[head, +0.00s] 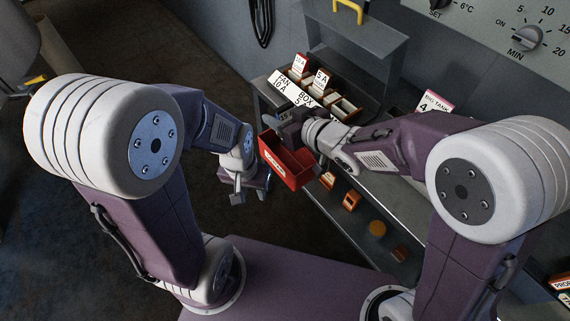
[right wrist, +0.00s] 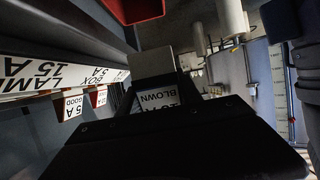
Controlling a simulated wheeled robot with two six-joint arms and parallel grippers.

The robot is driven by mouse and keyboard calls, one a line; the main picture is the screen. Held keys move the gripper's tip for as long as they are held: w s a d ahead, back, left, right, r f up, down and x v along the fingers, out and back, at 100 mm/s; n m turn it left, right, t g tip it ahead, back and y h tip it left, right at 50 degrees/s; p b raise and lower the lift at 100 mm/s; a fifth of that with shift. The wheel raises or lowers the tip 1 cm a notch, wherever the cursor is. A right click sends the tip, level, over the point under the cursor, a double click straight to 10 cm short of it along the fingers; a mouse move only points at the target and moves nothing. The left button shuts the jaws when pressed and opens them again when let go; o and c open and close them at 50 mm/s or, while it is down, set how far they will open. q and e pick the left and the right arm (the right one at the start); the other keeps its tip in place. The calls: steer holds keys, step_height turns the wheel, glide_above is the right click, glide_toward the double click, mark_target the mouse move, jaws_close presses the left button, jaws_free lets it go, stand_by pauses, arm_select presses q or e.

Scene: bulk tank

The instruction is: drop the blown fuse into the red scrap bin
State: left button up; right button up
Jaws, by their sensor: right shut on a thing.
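The red scrap bin (head: 296,171) is an open box with a white label, at the front edge of the grey bench. My right gripper (head: 291,129) is over the far side of the bin, shut on the blown fuse (head: 283,116). In the right wrist view the fuse (right wrist: 158,97) shows between the jaws, with a white label reading BLOWN and 15 A. A red part (right wrist: 137,8), likely the bin, shows at that view's top edge. The bin's inside is partly hidden in the head view. My left gripper (head: 250,190) hangs left of the bin, apart from it, looking open and empty.
A fuse rack (head: 308,85) with labelled compartments stands on the bench behind my right gripper. Several orange and brown pieces (head: 351,201) lie on the lower shelf to the right. A panel with dials (head: 527,38) is at the upper right. The floor at left is clear.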

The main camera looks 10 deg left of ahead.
steer(key=shift+d, duration=0.1)
steer(key=shift+s+f+b, duration=0.1)
steer(key=shift+f+b, duration=0.1)
steer(key=shift+b, duration=0.15)
step_height(320, 180, down, 5)
steer(key=b, duration=0.5)
steer(key=shift+f, duration=0.2)
steer(key=o, duration=1.5)
steer(key=shift+c, duration=0.2)
